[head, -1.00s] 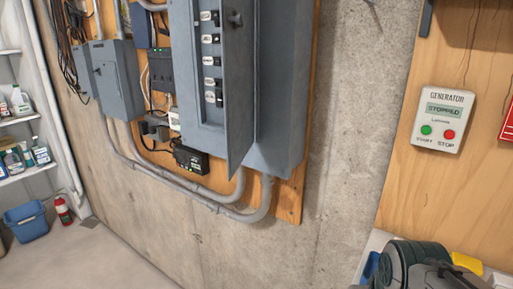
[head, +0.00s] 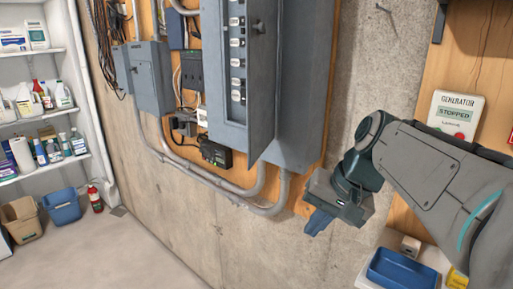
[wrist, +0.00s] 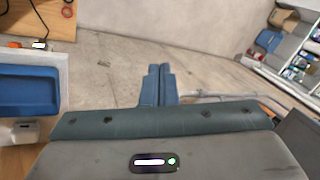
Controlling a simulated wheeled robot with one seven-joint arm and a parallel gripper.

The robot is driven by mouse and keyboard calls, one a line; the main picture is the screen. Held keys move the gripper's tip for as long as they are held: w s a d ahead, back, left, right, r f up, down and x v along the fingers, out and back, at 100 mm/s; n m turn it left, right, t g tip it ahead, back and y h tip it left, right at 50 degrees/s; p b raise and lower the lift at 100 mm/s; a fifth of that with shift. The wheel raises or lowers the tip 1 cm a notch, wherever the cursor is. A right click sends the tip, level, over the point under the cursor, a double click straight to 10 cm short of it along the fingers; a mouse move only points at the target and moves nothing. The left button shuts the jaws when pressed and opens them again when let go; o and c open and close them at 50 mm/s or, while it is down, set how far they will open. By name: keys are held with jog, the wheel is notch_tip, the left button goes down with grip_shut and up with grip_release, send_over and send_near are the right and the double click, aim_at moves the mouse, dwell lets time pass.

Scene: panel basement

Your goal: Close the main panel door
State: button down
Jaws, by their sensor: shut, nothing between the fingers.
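The main panel is a tall grey metal box (head: 231,137) on a plywood board in the head view, with a column of labelled breakers showing. Its grey door (head: 263,85) stands open, swung out from the box toward me, with a small latch near its upper part. The panel's top is cut off. My gripper (head: 318,222) is right of and below the door, apart from it, in front of the concrete wall. Its blue fingers are together and empty. In the wrist view the fingertips (wrist: 158,72) point over the floor.
Grey conduits (head: 215,190) curve below the panel. A generator box (head: 455,116) hangs on the right board, partly behind my arm. A blue tray (head: 402,272) lies lower right. Shelves with bottles (head: 40,140) stand at left.

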jog(key=w+d+r+t+y, duration=0.1)
jog(key=w+r+y, duration=0.15)
jog(key=r, duration=0.65)
jog(key=w+d+r+y, duration=0.15)
jog(key=w+r, duration=0.25)
jog(key=r, duration=0.4)
send_near(254, 159)
notch_tip(254, 159, down, 4)
jog(key=a+p, duration=0.1)
jog(key=w+a, duration=0.1)
jog(key=shift+w+a+f+m+y+p, duration=0.2)
jog(key=shift+a+m+y+p, duration=0.1)
jog(key=shift+m+p, duration=0.1)
jog(key=shift+w+a, duration=0.25)
jog(key=shift+a, duration=0.2)
